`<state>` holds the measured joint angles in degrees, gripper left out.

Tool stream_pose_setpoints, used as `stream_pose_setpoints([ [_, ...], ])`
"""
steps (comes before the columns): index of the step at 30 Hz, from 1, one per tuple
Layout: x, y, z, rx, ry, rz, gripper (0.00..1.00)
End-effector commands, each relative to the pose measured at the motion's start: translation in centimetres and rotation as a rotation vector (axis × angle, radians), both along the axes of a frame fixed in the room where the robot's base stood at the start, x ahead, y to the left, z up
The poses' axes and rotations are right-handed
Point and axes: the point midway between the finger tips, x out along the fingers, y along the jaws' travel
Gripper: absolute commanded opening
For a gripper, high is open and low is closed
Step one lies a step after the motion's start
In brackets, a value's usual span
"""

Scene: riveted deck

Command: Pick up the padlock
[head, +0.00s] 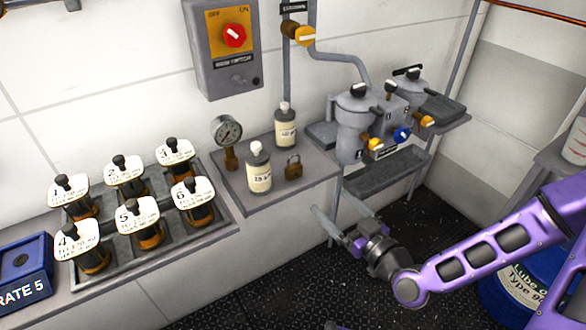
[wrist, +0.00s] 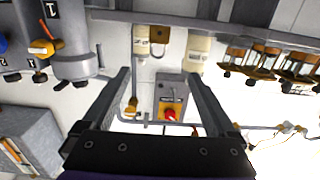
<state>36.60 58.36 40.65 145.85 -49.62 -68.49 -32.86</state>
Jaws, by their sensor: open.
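The padlock (head: 293,168) is small and brass-brown, and stands on the grey shelf (head: 316,176) beside two pale bottles. In the wrist view, which looks upside down, the padlock (wrist: 159,34) shows near the top centre, its shackle pointing down in the picture. My gripper (head: 330,200) is open and empty, in front of the shelf and to the lower right of the padlock in the head view. In the wrist view the padlock appears between and beyond the spread fingers of my gripper (wrist: 158,75), apart from them.
A white-capped bottle (head: 259,170) stands left of the padlock, and another bottle (head: 285,128) behind it. A pressure gauge (head: 227,133) is farther left. A grey valve unit (head: 355,125) and tray (head: 385,172) lie to the right. A rack of tagged bottles (head: 222,215) is at left.

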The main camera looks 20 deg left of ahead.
Motion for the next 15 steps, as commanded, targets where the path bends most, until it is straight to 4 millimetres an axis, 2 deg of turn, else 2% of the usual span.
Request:
stream_pose_setpoints([
  [2, 0.8, 1.1, -0.8, -0.001, -0.003, 0.004, 0.93],
  [4, 1.8, 2.4, -0.3, 0.0, 0.0, 0.004, 0.93],
  [9, 4.3, 5.2, -0.5, -0.001, 0.001, 0.003, 0.93],
  [15, 6.6, 7.7, -0.8, -0.003, 0.003, 0.001, 0.93],
])
